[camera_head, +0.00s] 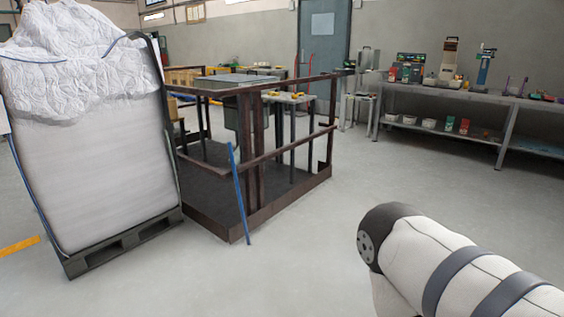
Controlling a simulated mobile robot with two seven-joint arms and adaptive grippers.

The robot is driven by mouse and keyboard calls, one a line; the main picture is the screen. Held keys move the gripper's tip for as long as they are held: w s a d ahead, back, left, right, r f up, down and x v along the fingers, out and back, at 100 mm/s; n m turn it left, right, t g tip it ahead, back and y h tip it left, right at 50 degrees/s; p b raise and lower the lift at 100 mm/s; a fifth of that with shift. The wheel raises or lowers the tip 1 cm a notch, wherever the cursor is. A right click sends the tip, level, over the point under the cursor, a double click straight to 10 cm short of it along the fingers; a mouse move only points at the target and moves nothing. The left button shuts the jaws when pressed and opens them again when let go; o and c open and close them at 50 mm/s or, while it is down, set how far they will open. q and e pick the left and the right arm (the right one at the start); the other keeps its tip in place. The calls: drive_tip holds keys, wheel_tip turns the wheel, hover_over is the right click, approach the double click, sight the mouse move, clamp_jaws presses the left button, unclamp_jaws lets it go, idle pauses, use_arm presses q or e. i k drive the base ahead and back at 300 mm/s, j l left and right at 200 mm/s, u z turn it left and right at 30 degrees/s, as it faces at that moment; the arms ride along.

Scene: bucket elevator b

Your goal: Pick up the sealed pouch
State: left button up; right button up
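I cannot make out a sealed pouch for certain. Small green packets (449,124) and a red one stand on the lower shelf of the long bench at the right, too small to identify. Part of my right arm shows at the lower right, but its gripper is out of view. My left arm and gripper are not in view.
A wrapped white bulk bag (95,170) stands on a dark pallet (125,240) at the left. A brown railed platform (238,222) is in the middle. A long grey bench (425,93) bears tools at the back right. The floor (320,225) between is clear.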

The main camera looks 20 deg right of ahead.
sight(533, 96)
drive_tip(key=i+l+z, duration=0.2)
drive_tip(key=l+z, duration=0.2)
drive_tip(key=i+l+z, duration=0.25)
drive_tip(key=z, duration=0.15)
drive_tip(key=i+l+z, duration=0.55)
drive_tip(key=z, duration=0.2)
drive_tip(key=i+z, duration=0.4)
drive_tip(key=i, duration=4.55)
drive_tip(key=i+z, duration=0.1)
drive_tip(key=i, duration=0.5)
drive_tip(key=i+j, duration=0.1)
drive_tip(key=i, duration=0.5)
drive_tip(key=i+z, duration=0.15)
drive_tip(key=i, duration=0.45)
drive_tip(key=i+j+z, duration=0.1)
drive_tip(key=i, duration=1.05)
drive_tip(key=i+j+z, duration=0.1)
drive_tip(key=i, duration=1.15)
drive_tip(key=i+l, duration=0.15)
drive_tip(key=i, duration=0.5)
